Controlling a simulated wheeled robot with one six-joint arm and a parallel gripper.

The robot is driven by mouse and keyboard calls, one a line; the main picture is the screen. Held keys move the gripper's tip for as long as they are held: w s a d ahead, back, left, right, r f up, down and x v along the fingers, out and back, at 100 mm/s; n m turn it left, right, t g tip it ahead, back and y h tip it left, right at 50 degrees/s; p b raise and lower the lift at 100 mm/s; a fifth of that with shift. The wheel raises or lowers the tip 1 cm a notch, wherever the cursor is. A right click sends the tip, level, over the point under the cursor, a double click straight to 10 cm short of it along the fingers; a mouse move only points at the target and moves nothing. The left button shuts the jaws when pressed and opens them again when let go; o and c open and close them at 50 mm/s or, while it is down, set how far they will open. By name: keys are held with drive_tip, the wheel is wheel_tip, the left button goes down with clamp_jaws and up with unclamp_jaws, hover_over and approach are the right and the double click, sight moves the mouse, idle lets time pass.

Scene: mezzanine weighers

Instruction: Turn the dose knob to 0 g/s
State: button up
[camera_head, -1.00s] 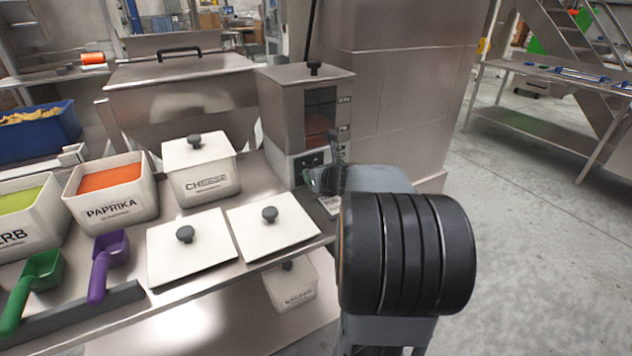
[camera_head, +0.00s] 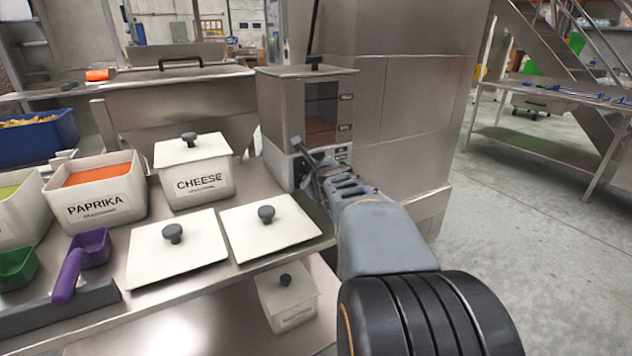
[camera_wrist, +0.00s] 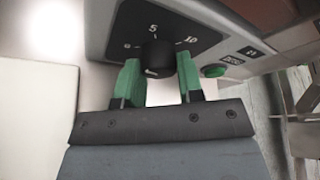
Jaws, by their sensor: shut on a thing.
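The dose knob (camera_wrist: 157,56) is a black round knob on a dark dial plate marked 0, 5 and 10 in the wrist view. A pale mark shows on its face; I cannot tell which number it points to. My gripper (camera_wrist: 160,74) has green finger pads on the knob's left and right sides and is shut on it. In the head view my gripper (camera_head: 307,162) is at the lower front of the steel dosing unit (camera_head: 282,112), and the knob is hidden there.
A green button (camera_wrist: 214,71) is just right of the dial. Left of the unit stand the cheese bin (camera_head: 196,184), the paprika bin (camera_head: 97,206) and two white lids (camera_head: 177,262) (camera_head: 290,236). A steel column (camera_head: 410,110) is close behind on the right.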

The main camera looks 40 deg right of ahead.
drive_tip(key=shift+f, duration=0.1)
idle(0.3)
drive_tip(key=o, duration=0.9)
